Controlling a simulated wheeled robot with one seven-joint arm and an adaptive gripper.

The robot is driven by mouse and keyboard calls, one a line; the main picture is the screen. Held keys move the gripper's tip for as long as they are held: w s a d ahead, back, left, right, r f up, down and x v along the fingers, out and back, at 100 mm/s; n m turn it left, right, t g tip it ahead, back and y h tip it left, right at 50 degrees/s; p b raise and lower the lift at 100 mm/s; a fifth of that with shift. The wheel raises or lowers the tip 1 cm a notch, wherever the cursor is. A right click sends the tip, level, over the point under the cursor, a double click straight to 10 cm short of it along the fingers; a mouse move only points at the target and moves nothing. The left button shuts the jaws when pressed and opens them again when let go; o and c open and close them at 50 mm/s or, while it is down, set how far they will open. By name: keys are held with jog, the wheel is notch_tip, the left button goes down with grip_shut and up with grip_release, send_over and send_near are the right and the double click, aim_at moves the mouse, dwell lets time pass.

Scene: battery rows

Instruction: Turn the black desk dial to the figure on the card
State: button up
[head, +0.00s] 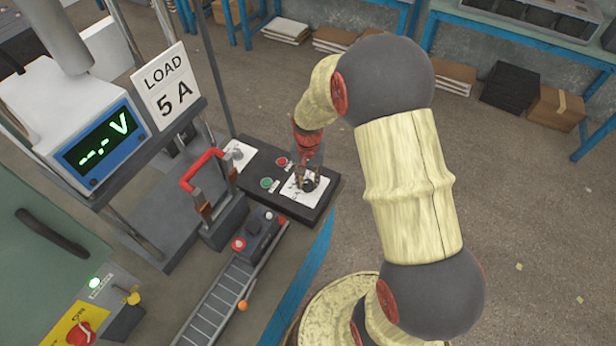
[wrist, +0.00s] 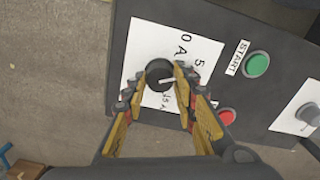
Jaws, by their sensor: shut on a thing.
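The black desk dial (head: 308,185) sits on a white scale plate (wrist: 142,57) on the dark desk panel. In the wrist view the dial (wrist: 157,71) has a white pointer line aimed to the right, at the right finger. The figures 0 A, 15 A and a partly covered 5 show on the plate; I cannot tell which mark the pointer meets. My gripper (wrist: 154,84) is shut on the dial, one finger on each side; it shows in the head view (head: 307,175) above the panel. The card (head: 170,86) reads LOAD 5 A.
A green START button (wrist: 257,64) and a red button (wrist: 227,116) sit beside the plate. A second small knob (wrist: 307,115) is on the panel's far end. A red-handled lever (head: 204,170) and a meter (head: 98,145) showing "--.- V" stand left of the panel.

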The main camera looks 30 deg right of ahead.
aim_at(308, 183)
jog(key=shift+m, duration=0.6)
jog(key=o, duration=1.2)
jog(key=shift+c, duration=0.2)
notch_tip(308, 183, up, 12)
dwell(0.4)
